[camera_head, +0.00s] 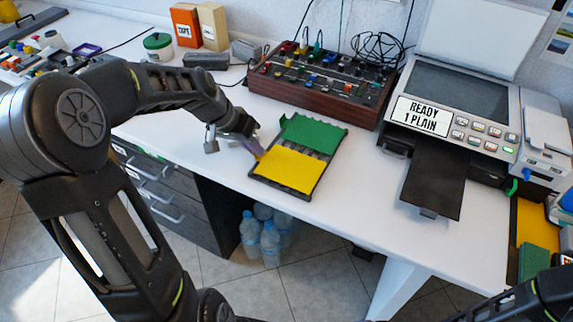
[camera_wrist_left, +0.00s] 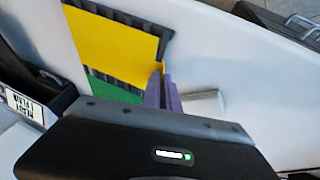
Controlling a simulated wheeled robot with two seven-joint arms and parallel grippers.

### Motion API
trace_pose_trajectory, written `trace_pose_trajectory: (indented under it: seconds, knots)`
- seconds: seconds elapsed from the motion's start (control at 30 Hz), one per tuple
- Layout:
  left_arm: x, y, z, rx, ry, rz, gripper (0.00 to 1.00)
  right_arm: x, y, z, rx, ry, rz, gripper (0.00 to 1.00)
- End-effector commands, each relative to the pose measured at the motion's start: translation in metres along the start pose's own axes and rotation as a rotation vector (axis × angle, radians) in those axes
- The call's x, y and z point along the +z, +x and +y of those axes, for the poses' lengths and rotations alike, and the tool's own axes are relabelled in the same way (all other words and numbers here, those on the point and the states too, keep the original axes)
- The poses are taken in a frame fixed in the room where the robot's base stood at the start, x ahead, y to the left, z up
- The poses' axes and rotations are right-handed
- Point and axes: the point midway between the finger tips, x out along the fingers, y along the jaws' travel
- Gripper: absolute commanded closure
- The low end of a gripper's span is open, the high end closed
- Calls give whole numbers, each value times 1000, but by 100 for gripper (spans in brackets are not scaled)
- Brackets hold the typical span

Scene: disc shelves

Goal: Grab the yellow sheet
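The yellow sheet (camera_head: 287,169) lies in the near part of a dark ribbed tray (camera_head: 305,189) on the white desk, in front of a green sheet (camera_head: 313,133). My left gripper (camera_head: 258,152) is at the sheet's left edge. In the left wrist view its purple fingers (camera_wrist_left: 162,82) are close together at a corner of the yellow sheet (camera_wrist_left: 110,42), with a bit of yellow between the tips. The rest of the sheet still lies flat in the tray. Part of my right arm shows at the lower right; its gripper is out of view.
A mixer-like box (camera_head: 320,85) with knobs and cables stands behind the tray. A printer (camera_head: 455,100) with a black output tray (camera_head: 434,182) stands to the right. White desk is clear around the dark tray; its front edge is close.

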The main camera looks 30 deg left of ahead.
Motion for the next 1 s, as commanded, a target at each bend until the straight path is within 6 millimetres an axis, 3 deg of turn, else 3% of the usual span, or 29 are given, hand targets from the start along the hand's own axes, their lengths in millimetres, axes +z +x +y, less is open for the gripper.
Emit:
trace_pose_trajectory:
  seconds: [0.47,1.0]
  knots:
    - [-4,-8,2,-1,1,1,100,0,-1,0,0,0,0,0]
    - [-36,-86,24,1,2,0,100,0,-9,-4,0,0,0,0]
